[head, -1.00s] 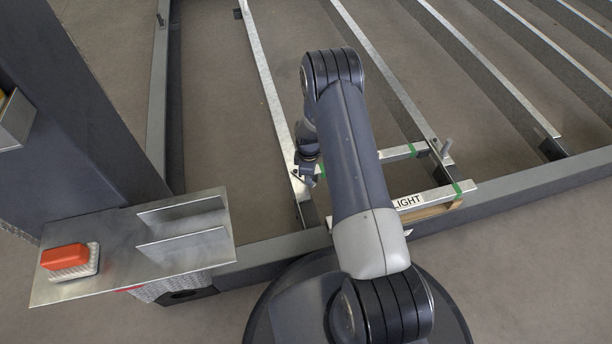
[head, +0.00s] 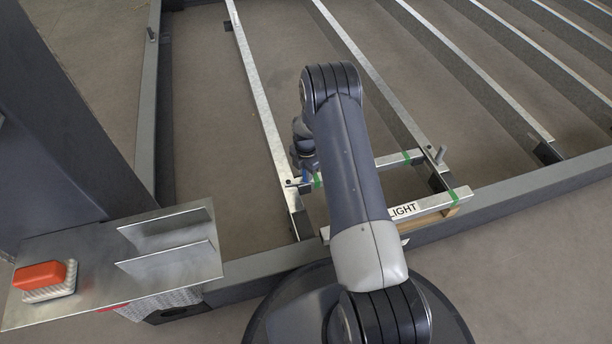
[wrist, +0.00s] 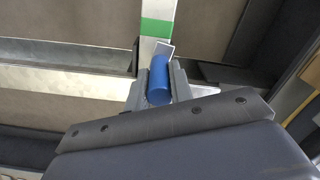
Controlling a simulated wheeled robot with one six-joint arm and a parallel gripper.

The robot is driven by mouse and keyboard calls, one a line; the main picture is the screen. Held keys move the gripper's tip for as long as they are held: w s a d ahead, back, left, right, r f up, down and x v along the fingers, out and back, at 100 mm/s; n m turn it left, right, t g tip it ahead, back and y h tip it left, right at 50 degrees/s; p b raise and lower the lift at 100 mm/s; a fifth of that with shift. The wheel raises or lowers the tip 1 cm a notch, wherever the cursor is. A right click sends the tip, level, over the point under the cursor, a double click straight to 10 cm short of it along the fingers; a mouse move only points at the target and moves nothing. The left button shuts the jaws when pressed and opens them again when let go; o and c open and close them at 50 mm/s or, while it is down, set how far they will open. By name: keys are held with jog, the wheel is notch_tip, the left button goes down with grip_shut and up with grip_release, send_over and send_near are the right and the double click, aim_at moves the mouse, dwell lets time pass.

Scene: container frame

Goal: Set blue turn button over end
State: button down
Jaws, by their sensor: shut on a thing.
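The blue turn button (wrist: 159,82) is a short blue cylinder between my gripper's fingers in the wrist view. My gripper (wrist: 158,90) is shut on it. A small pale metal plate shows just beyond its far end. The button lies in line with the end of a metal bar with green tape (wrist: 156,27). In the head view my gripper (head: 302,168) is at the left end of this bar (head: 386,162), by the left rail. My arm hides part of the bar, and the button is hardly visible there.
A second bar marked "LIGHT" (head: 430,204) lies nearer, parallel to the first. Long metal rails (head: 262,100) run away across the frame. A dark post (head: 50,120) and a metal shelf (head: 95,262) with a red-topped brush (head: 42,277) stand at the left.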

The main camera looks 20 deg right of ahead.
jog(key=shift+w+n, duration=0.4)
jog(key=shift+n, duration=0.2)
jog(key=c, duration=1.3)
grip_release()
jog(key=shift+o, duration=0.2)
jog(key=shift+r, duration=0.1)
notch_tip(320, 180, up, 11)
jog(key=p, duration=0.4)
jog(key=shift+f, duration=0.2)
